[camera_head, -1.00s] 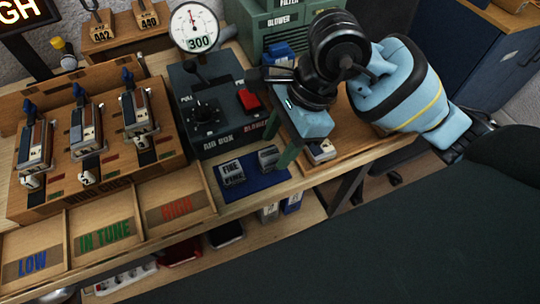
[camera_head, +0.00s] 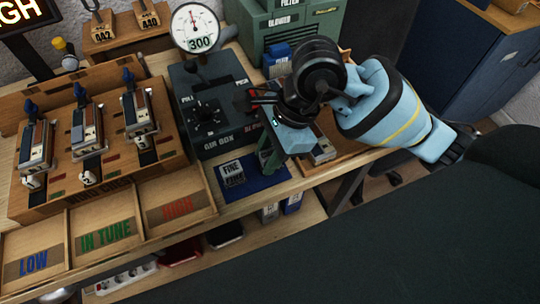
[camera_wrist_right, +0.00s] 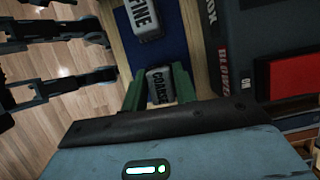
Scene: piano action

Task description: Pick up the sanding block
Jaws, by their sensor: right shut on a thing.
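The coarse sanding block (camera_wrist_right: 160,87) is grey, labelled COARSE, and lies between the green fingers of my right gripper (camera_wrist_right: 158,92) in the right wrist view. The right gripper is shut on it, with one finger on each side. In the head view, my right gripper (camera_head: 268,163) points down at the right part of the blue mat (camera_head: 266,183), and its fingers hide the coarse block. A second block, the fine sanding block (camera_head: 232,173), labelled FINE, rests on the mat to the left. It also shows in the wrist view (camera_wrist_right: 143,15). My left gripper is not in view.
The dark air box (camera_head: 208,110) with lever, knob and red button stands right behind the mat. A wooden rack (camera_head: 100,180) with several reed pieces and the sorting trays (camera_head: 176,207) are to the left. A green blower cabinet (camera_head: 285,20) stands behind.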

